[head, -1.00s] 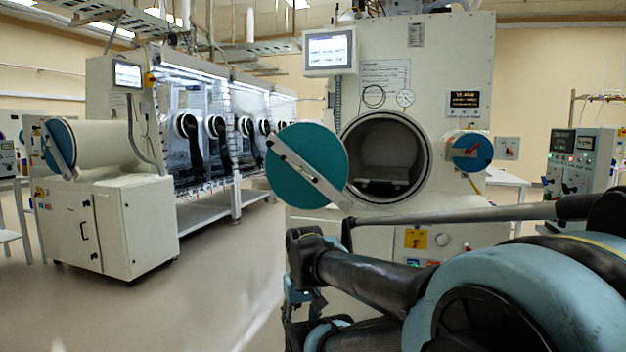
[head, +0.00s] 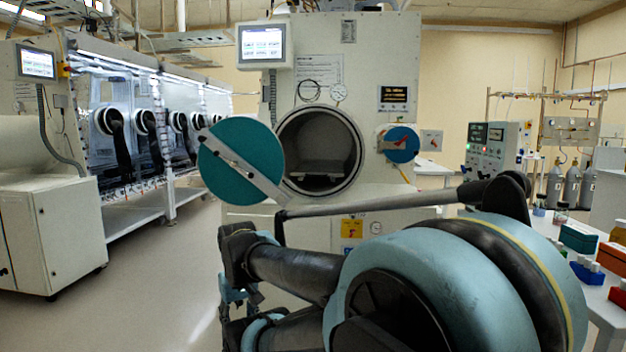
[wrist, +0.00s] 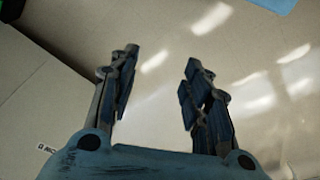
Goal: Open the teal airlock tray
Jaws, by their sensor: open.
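The teal round airlock door (head: 240,158) stands swung open to the left of the chamber, with a pale bar across its face. The round chamber mouth (head: 321,119) is open. Inside it, low down, lies a flat grey tray (head: 318,179). My gripper (wrist: 160,62) is open and empty in the wrist view, with pale floor beyond its fingers. In the head view my arm fills the lower middle and right, in front of the airlock cabinet. My fingertips cannot be made out clearly there. No contact with the door or tray shows.
A blue round knob with a red handle (head: 402,144) sits right of the chamber. A screen (head: 262,43) hangs at its upper left. Glovebox units and a white cabinet (head: 55,235) stand at left. A table (head: 596,296) with coloured boxes is at right. Floor at lower left is clear.

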